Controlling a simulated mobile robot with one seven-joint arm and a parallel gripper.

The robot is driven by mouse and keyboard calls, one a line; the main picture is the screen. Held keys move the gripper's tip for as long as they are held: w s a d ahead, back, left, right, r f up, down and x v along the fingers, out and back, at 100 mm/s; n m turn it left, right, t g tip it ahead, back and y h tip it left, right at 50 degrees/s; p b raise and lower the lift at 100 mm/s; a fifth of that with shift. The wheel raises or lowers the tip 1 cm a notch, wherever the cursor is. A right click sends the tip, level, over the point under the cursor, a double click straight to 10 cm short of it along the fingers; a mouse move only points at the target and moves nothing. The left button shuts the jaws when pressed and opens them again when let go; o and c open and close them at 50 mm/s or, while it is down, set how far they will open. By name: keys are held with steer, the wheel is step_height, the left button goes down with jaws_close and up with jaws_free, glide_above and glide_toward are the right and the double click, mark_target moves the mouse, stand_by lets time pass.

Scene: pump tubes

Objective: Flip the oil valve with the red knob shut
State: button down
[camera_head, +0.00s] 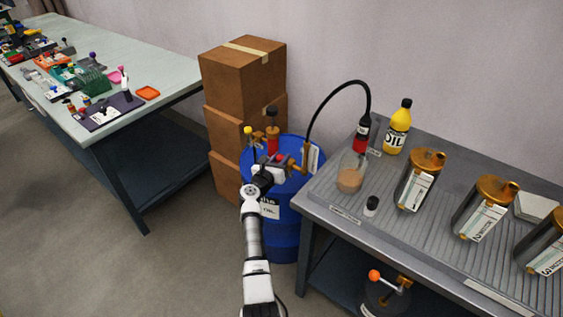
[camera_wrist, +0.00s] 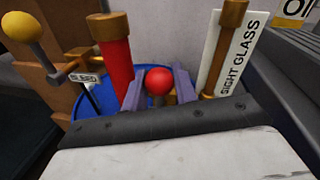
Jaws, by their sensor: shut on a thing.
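The oil valve's red knob (camera_wrist: 159,80) is a round ball seen in the wrist view, between the two fingers of my gripper (camera_wrist: 158,90). My gripper is shut on it. The knob also shows as a small red spot in the head view (camera_head: 282,158), in front of the pump fittings on the blue drum (camera_head: 285,235). The valve's lever and body are mostly hidden behind the fingers, so I cannot tell the lever's exact angle.
A red tube (camera_wrist: 116,65) stands left of my fingers, the sight glass (camera_wrist: 222,50) right. A yellow knob (camera_wrist: 22,26) on the bleed lever is at far left. A black hose (camera_head: 325,105) arches to the grey bench (camera_head: 440,245). Cardboard boxes (camera_head: 235,80) stand behind.

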steer(key=c, duration=1.1)
jaws_free()
steer(key=shift+a, duration=0.1)
steer(key=shift+c, duration=0.2)
steer(key=b+v, duration=0.1)
steer(key=v, duration=1.2)
steer(key=shift+s, duration=0.35)
steer(key=shift+a+r, duration=0.1)
steer(key=shift+r, duration=0.05)
